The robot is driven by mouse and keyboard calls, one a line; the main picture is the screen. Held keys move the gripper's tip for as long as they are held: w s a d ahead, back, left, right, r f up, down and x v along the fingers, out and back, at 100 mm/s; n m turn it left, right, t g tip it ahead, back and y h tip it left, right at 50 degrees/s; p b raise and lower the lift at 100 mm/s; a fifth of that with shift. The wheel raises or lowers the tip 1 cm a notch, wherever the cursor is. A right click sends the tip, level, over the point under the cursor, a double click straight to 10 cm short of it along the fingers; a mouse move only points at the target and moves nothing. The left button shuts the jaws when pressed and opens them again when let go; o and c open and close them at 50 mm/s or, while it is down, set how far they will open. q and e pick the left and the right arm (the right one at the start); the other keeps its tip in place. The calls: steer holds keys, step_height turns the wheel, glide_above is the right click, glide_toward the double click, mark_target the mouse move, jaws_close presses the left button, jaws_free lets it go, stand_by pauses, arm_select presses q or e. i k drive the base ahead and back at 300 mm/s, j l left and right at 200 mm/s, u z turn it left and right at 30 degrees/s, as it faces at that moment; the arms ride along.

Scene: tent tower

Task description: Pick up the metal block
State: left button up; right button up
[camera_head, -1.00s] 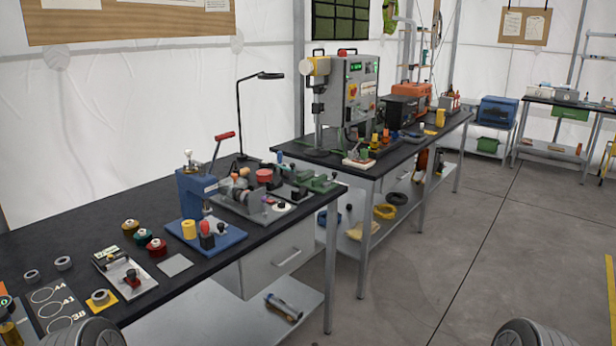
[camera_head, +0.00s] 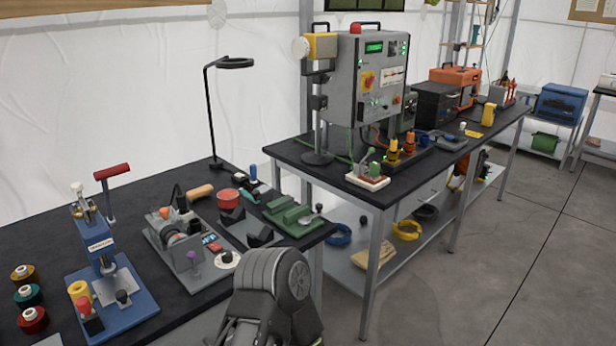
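I cannot single out a metal block for sure. Candidate metal pieces are on the near black workbench (camera_head: 155,292): a grey machine fixture (camera_head: 178,262) with small parts, and a green block-like fixture (camera_head: 292,217) at the bench's right end. Part of my arm (camera_head: 275,290) shows at the bottom centre, in front of the bench's right corner, and hides some of it. Neither of my grippers shows in the view.
A blue press (camera_head: 105,290) and several spools (camera_head: 27,294) stand at the left. A black lamp (camera_head: 211,120) stands at the bench's back. A second table (camera_head: 410,172) holds a grey control machine (camera_head: 370,80). Open grey floor (camera_head: 480,270) lies at the right.

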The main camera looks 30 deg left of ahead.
mark_target(266, 191)
steer(key=i+u, duration=0.25)
steer(key=i, duration=0.25)
steer(key=i+l+u, duration=0.2)
steer(key=i, duration=0.25)
steer(key=i+l+u, duration=0.25)
steer(key=i, duration=0.25)
steer(key=i+l+u, duration=0.9)
steer(key=i+l, duration=0.05)
steer(key=l, duration=0.1)
